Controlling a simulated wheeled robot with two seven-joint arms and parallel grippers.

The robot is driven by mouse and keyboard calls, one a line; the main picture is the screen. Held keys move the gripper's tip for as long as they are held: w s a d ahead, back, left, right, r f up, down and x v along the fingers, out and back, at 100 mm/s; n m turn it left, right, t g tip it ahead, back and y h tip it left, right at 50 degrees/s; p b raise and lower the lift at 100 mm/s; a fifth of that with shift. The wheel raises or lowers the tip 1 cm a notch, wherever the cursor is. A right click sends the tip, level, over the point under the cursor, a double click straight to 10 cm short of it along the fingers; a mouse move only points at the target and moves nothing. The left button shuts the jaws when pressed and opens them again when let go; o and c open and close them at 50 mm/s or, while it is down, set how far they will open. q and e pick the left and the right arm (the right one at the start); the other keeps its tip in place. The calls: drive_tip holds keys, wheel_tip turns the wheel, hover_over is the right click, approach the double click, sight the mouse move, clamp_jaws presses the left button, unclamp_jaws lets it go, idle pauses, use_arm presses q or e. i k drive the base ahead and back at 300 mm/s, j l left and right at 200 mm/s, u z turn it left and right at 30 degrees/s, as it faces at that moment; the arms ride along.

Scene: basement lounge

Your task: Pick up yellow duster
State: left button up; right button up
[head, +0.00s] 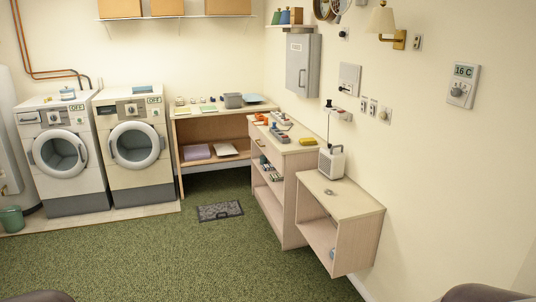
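Neither of my grippers shows in the picture.
Two washing machines (62,160) (134,150) stand at the back left. A drawer cabinet (285,149) and a lower side cabinet (343,200) with a white radio (331,162) line the right wall. A dark mat (219,211) lies on the open green carpet (180,255).

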sight(305, 142)
drive_tip(key=i, duration=2.85)
drive_tip(key=i+z, duration=0.25)
drive_tip(key=i, duration=0.2)
drive_tip(key=i+j+z, duration=0.25)
drive_tip(key=i, duration=0.25)
drive_tip(key=i+j+z, duration=0.25)
drive_tip(key=i, duration=0.2)
drive_tip(key=i+j+z, duration=0.3)
drive_tip(key=z, duration=0.15)
drive_tip(key=i+j+z, duration=0.5)
drive_tip(key=k+l, duration=0.05)
